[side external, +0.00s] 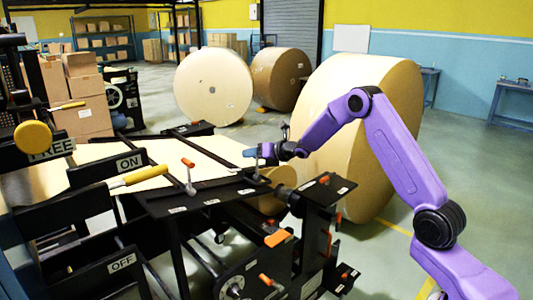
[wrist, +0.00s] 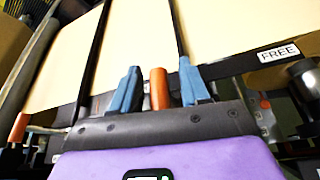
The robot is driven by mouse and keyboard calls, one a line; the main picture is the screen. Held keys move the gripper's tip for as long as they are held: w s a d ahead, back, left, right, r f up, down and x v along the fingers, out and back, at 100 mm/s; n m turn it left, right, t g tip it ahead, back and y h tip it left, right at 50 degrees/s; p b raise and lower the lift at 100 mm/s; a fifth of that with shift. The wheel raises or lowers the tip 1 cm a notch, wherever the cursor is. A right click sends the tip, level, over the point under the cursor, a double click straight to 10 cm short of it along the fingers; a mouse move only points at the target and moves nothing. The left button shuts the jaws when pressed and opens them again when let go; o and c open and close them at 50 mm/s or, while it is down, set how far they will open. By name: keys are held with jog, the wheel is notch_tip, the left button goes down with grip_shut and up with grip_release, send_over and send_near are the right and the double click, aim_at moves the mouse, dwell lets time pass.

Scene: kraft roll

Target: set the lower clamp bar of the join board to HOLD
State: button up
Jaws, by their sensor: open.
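The join board shows as a dark frame (side external: 205,197) with cream paper on it in the side view. Two dark bars cross the paper in the wrist view, a left bar (wrist: 93,50) and a right bar (wrist: 175,20). I cannot tell for sure which is the lower clamp bar. My gripper (wrist: 159,68) is open at the board's edge, with an orange handle (wrist: 158,90) between its blue fingers and gaps on both sides. In the side view my gripper (side external: 250,153) hides that handle. Another orange handle (side external: 188,162) stands up on the board, nearer the camera. A FREE label (wrist: 278,54) is at right.
A big kraft roll (side external: 340,130) stands close behind my arm. A lever with a yellow handle (side external: 140,176) sits by the ON plate at left. Orange-tipped parts (side external: 277,239) fill the machine's front.

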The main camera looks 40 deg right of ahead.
jog(key=v, duration=1.7)
jog(key=s+a+f+m+g, duration=0.2)
jog(key=s+a+m+g, duration=0.1)
jog(key=s+a+m, duration=0.5)
jog(key=s+a+f+m+g, duration=0.2)
jog(key=s+a+m+g, duration=0.2)
jog(key=s+a, duration=0.45)
jog(key=s+a+m+g+h, duration=0.1)
jog(key=s+m+g, duration=0.5)
jog(key=s, duration=1.6)
jog(key=shift+s+a+f+m+g+h, duration=0.3)
jog(key=shift+s+a+m+h, duration=0.15)
jog(key=shift+m, duration=0.65)
jog(key=shift+o, duration=0.4)
jog(key=shift+w+d, duration=0.1)
